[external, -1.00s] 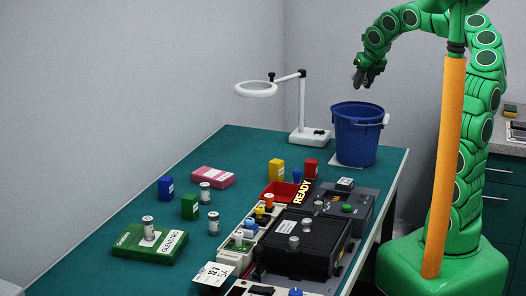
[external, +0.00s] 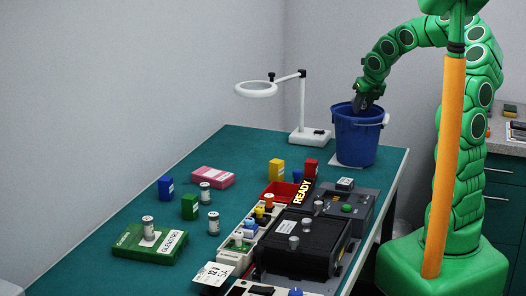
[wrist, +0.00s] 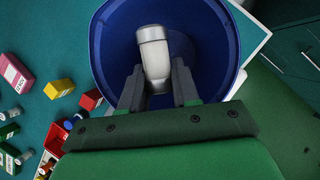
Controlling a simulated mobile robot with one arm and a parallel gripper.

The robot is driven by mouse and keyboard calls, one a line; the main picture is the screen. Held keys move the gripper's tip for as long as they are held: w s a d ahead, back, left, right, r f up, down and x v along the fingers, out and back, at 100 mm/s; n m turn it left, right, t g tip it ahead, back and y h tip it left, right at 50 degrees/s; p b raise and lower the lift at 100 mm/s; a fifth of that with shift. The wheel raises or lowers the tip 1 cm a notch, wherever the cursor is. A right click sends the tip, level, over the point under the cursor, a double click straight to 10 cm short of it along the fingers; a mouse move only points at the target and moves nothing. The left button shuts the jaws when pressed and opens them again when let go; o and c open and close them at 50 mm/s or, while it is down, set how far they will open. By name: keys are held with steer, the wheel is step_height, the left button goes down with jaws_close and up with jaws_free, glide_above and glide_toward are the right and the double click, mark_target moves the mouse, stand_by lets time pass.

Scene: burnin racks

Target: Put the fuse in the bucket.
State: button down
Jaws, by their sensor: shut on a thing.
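The blue bucket (external: 357,143) stands at the far right end of the green table. It fills the upper middle of the wrist view (wrist: 108,50). My gripper (external: 361,103) is at the bucket's mouth, pointing down, with its fingertips at about rim height. In the wrist view my gripper (wrist: 157,82) is shut on the fuse (wrist: 154,54), a white and grey cylinder held between the two fingers. The fuse is over the inside of the bucket. In the external view the fuse is hidden by the gripper and the rim.
A white magnifier lamp (external: 300,105) stands left of the bucket. Small boxes, such as a yellow one (external: 276,170), and a black device (external: 305,245) lie nearer on the table. Several silver-white cylinders, one on a green box (external: 150,245), stand at the left.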

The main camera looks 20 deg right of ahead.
steer(key=shift+f, duration=1.4)
steer(key=c, duration=0.8)
jaws_free()
steer(key=shift+o, duration=0.2)
steer(key=shift+r, duration=3.55)
